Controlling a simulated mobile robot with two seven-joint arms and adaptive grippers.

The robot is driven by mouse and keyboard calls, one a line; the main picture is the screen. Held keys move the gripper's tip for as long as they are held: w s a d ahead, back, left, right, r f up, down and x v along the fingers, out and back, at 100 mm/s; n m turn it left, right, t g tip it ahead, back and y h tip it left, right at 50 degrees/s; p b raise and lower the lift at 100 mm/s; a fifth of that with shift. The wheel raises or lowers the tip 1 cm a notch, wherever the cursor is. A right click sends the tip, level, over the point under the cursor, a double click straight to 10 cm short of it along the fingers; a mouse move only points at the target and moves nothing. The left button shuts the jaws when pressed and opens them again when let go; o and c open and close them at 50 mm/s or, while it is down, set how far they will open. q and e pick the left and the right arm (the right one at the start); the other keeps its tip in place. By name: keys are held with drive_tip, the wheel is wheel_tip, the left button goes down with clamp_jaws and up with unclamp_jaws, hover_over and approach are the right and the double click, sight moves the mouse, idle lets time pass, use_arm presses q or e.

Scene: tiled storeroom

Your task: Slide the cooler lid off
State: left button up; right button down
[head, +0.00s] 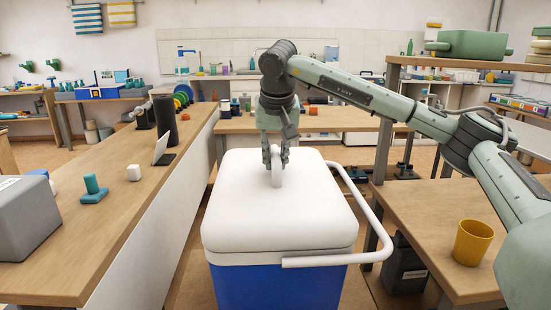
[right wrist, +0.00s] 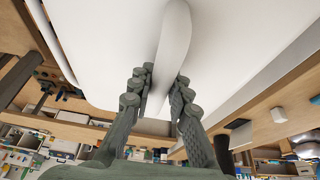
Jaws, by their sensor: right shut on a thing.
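A blue cooler (head: 270,288) stands in the middle of the head view, with a white lid (head: 260,212) on top of it. The lid appears to sit flat over the body. A white upright handle (head: 277,182) rises from the lid toward its far side. My right gripper (head: 275,160) reaches down from above and is shut on this lid handle. In the right wrist view its fingers (right wrist: 161,98) stand on both sides of the white handle (right wrist: 173,45). A white carrying bar (head: 340,259) loops around the cooler's right and front sides. My left gripper is not in view.
A wooden counter (head: 120,215) runs along the left, with a grey box (head: 35,218), a teal object (head: 94,190) and a white cube (head: 134,173). A wooden table (head: 430,215) at the right holds a yellow cup (head: 472,242).

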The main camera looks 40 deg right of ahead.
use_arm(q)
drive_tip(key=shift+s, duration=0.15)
use_arm(e)
drive_tip(key=shift+r, duration=0.1)
drive_tip(key=shift+r+p, duration=1.05)
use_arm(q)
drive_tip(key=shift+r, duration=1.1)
use_arm(e)
drive_tip(key=shift+r, duration=0.9)
